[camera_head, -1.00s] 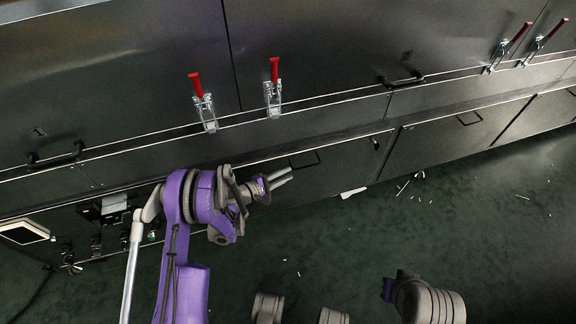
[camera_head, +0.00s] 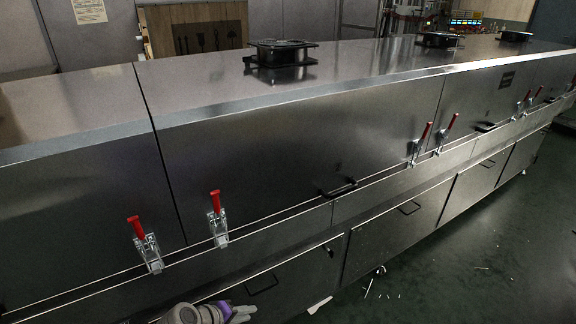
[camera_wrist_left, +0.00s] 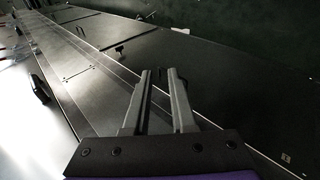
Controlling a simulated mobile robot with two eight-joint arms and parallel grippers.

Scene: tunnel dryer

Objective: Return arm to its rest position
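My left gripper (camera_head: 241,313) shows at the bottom edge of the head view, low in front of the dryer's lower panels. Most of its arm is cut off below the picture. In the left wrist view its two grey fingers (camera_wrist_left: 160,82) stand apart with an empty gap between them. They hold nothing, and dark panels lie behind them. My right arm and right gripper are not in view.
The long steel tunnel dryer (camera_head: 290,145) fills the middle. Red-handled clamps (camera_head: 218,215) and a black handle (camera_head: 338,188) stick out from its front. A fan unit (camera_head: 282,52) sits on top. The dark green floor (camera_head: 470,265) at the right is mostly clear, with scattered white scraps.

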